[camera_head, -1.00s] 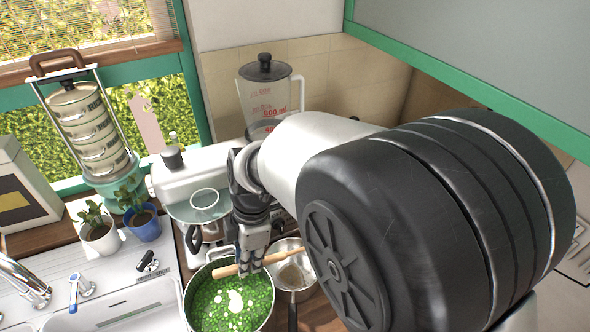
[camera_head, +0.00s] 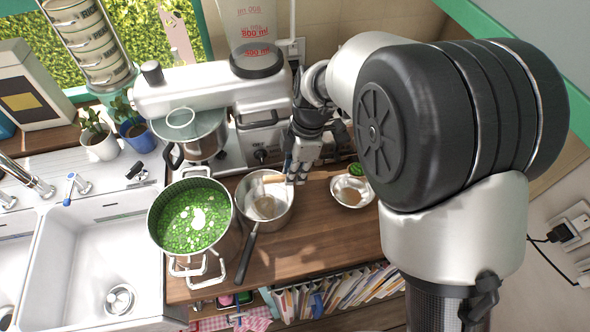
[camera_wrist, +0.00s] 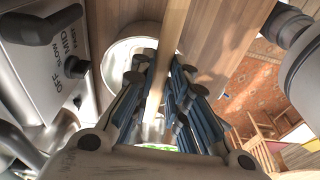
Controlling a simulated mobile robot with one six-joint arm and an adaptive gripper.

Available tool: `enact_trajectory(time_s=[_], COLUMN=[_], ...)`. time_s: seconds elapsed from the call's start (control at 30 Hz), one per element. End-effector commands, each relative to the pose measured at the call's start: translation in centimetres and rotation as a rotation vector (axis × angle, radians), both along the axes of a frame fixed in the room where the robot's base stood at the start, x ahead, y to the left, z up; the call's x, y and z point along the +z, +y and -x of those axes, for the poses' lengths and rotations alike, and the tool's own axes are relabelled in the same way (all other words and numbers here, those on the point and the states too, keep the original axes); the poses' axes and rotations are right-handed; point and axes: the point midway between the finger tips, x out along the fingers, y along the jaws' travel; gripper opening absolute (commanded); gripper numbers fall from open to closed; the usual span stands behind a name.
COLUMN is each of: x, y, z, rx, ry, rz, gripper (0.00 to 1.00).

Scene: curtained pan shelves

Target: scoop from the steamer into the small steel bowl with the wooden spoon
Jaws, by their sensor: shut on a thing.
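The steamer (camera_head: 152,222) is a deep steel pot of green contents with some pale pieces, at the left of the counter in the head view. My gripper (camera_head: 298,174) is shut on the wooden spoon (camera_head: 273,179), to the right of the steamer. The spoon's handle sticks out left over a saucepan; in the wrist view the handle (camera_wrist: 172,40) runs between the fingers. A green heap (camera_head: 357,169), apparently on the spoon's head, shows at the back edge of the small steel bowl (camera_head: 345,201). My gripper hides the spoon's middle. Whether the heap touches the bowl is unclear.
A saucepan (camera_head: 284,214) with a dark handle stands between steamer and bowl. The sink (camera_head: 92,255) is left. Bare wooden counter (camera_head: 320,238) lies in front of the small bowl.

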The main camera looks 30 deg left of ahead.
Motion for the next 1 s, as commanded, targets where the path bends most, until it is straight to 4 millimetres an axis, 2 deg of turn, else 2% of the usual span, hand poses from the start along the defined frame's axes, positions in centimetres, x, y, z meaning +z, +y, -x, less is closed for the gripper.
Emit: enact_trajectory(time_s=[0.27, 0.33, 1.0], x=[-2.8, -2.2, -2.8], y=[-0.3, -0.3, -0.6], z=[-0.3, -0.3, 0.1], rx=[0.005, 0.005, -0.022], ry=[0.001, -0.001, -0.134], rz=[0.001, -0.001, -0.134], gripper=[0.00, 0.00, 0.00])
